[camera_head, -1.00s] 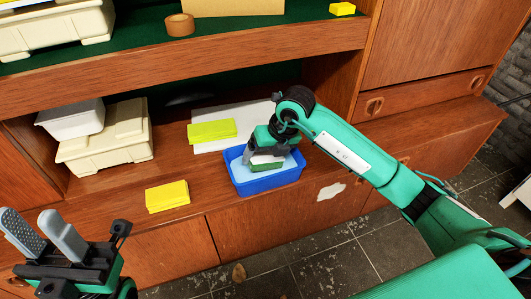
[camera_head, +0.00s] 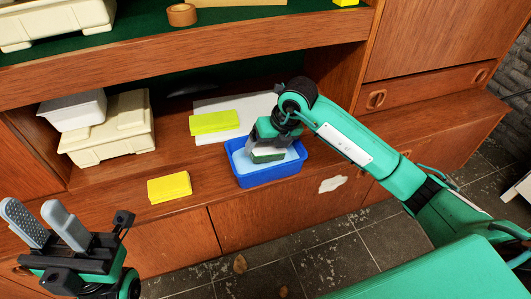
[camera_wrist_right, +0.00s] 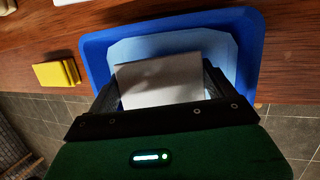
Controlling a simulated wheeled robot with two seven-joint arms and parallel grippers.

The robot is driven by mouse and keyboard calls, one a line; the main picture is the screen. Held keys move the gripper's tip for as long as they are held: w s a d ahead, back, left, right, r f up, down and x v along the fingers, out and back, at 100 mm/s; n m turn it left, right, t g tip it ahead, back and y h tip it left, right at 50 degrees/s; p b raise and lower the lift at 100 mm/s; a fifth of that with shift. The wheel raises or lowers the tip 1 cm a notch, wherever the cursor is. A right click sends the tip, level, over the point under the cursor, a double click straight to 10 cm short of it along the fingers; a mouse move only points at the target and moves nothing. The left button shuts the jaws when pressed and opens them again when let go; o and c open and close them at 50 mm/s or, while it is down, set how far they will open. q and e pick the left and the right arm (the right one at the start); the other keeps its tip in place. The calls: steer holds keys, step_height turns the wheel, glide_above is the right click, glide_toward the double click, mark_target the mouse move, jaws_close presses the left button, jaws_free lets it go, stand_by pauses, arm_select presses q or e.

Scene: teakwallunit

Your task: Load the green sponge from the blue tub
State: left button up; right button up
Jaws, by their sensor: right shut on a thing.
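The blue tub (camera_head: 268,176) stands on the wooden shelf, and its light blue inner floor shows in the right wrist view (camera_wrist_right: 247,50). The green sponge (camera_head: 268,156) has a pale side and is at the tub. My right gripper (camera_head: 266,146) reaches over the tub from above and is shut on the sponge. In the right wrist view the sponge's pale face (camera_wrist_right: 160,80) sits between the two fingers. I cannot tell whether the sponge touches the tub floor. My left gripper (camera_head: 44,226) is open and empty at the lower left, away from the tub.
A yellow-green block (camera_head: 214,122) lies on a white sheet (camera_head: 240,103) behind the tub. A yellow block (camera_head: 169,187) lies left of the tub. Cream bins (camera_head: 112,130) stand further left. The upper shelf (camera_head: 200,50) overhangs behind.

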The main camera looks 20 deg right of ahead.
mark_target(267, 146)
steer(key=shift+r+p, duration=2.9)
steer(key=shift+r, duration=0.9)
steer(key=shift+f, duration=0.1)
